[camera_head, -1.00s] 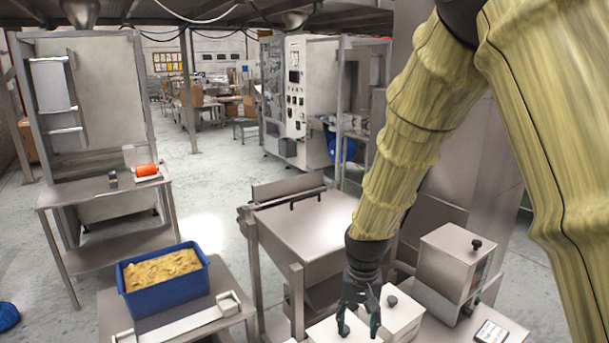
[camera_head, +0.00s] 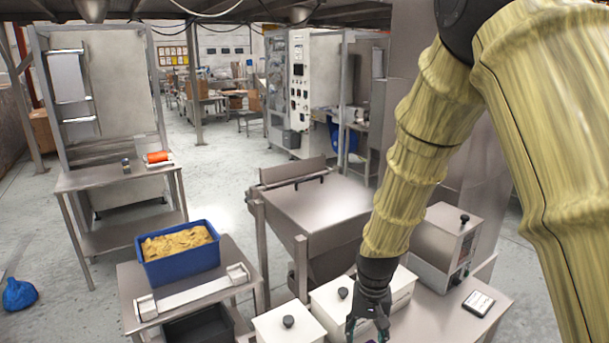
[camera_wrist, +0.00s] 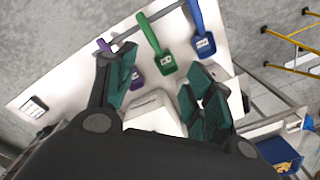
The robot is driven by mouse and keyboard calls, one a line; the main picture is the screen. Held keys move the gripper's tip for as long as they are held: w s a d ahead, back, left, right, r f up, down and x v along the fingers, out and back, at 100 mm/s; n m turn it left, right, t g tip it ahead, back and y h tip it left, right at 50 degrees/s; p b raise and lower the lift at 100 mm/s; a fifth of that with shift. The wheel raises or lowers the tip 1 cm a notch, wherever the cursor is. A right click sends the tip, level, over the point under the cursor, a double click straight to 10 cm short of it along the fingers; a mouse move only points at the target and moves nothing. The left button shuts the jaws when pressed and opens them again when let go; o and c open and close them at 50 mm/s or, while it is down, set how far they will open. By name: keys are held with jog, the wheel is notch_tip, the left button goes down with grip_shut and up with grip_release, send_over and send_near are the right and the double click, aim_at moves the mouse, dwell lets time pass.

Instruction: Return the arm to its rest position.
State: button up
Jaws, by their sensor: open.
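My gripper (camera_head: 368,322) is at the lower right of the head view, at the end of my yellow-sleeved arm, above the steel table with white lidded boxes. In the wrist view my gripper (camera_wrist: 160,100) has its green-padded fingers spread apart, with nothing between them that I can see held. Beyond the fingers, a white lidded box (camera_wrist: 152,115) shows, with green (camera_wrist: 152,45) and blue (camera_wrist: 200,40) scoops hanging from a rail. A purple scoop shows partly behind a finger.
White lidded boxes (camera_head: 290,328) stand close beside my gripper. A steel machine (camera_head: 437,248) stands to the right, near a small flat device (camera_head: 478,302). A blue bin of yellow-brown contents (camera_head: 180,266) sits on a stand at left. Open floor (camera_head: 225,190) lies behind.

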jog(key=s+d+f+b, duration=0.25)
jog(key=s+f, duration=0.35)
jog(key=f, duration=0.6)
jog(key=s+d+f+b, duration=0.25)
jog(key=s+f, duration=0.35)
jog(key=f, duration=0.6)
jog(key=s+d+f+n+b, duration=0.1)
jog(key=s+d+f+b, duration=0.2)
jog(key=s+f, duration=1.5)
jog(key=s+b, duration=0.3)
jog(key=b, duration=0.1)
jog(key=shift+f+n+b, duration=0.25)
jog(key=shift+n+b, duration=0.05)
jog(key=shift+n, duration=0.1)
